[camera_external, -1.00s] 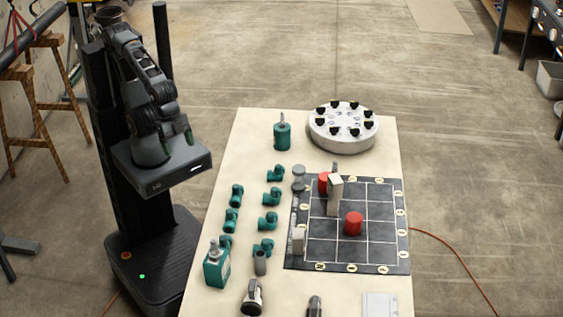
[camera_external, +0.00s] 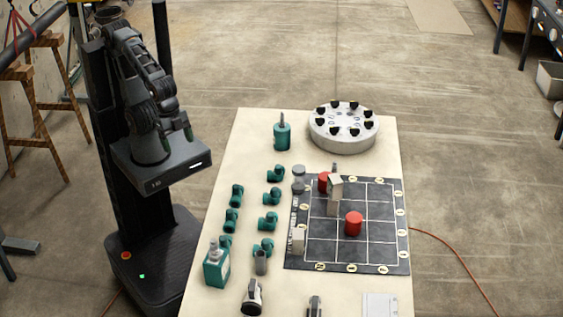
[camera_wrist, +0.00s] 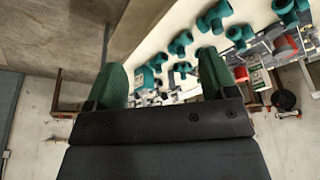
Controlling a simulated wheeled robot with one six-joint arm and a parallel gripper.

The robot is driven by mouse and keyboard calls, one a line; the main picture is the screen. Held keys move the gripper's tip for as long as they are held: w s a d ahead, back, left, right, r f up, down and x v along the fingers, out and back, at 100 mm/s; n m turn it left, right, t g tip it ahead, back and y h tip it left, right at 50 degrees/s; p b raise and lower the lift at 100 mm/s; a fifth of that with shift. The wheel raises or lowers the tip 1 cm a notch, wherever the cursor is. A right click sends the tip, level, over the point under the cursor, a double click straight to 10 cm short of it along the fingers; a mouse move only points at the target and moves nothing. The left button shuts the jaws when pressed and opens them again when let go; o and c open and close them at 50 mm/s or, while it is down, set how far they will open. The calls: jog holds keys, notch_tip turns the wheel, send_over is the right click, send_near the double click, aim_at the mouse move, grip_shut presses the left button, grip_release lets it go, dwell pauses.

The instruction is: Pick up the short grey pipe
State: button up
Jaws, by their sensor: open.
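A second grey piece (camera_external: 298,179) with a wider rim stands farther back by the dark grid mat. My gripper (camera_external: 176,140) is folded close to my column, left of the table and well away from both grey pieces. In the wrist view my gripper (camera_wrist: 163,78) shows two green fingers spread apart with nothing between them. I cannot pick out the grey pipe for certain in the wrist view.
Teal fittings (camera_external: 232,221) stand in two columns on the table's left side. The grid mat (camera_external: 383,254) carries red cylinders (camera_external: 353,223) and beige pieces (camera_external: 298,240). A round white carousel (camera_external: 343,142) stands at the back, a teal box (camera_external: 216,267) at front left.

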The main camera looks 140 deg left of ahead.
jog(key=shift+c, duration=0.3)
jog(key=shift+c, duration=1.1)
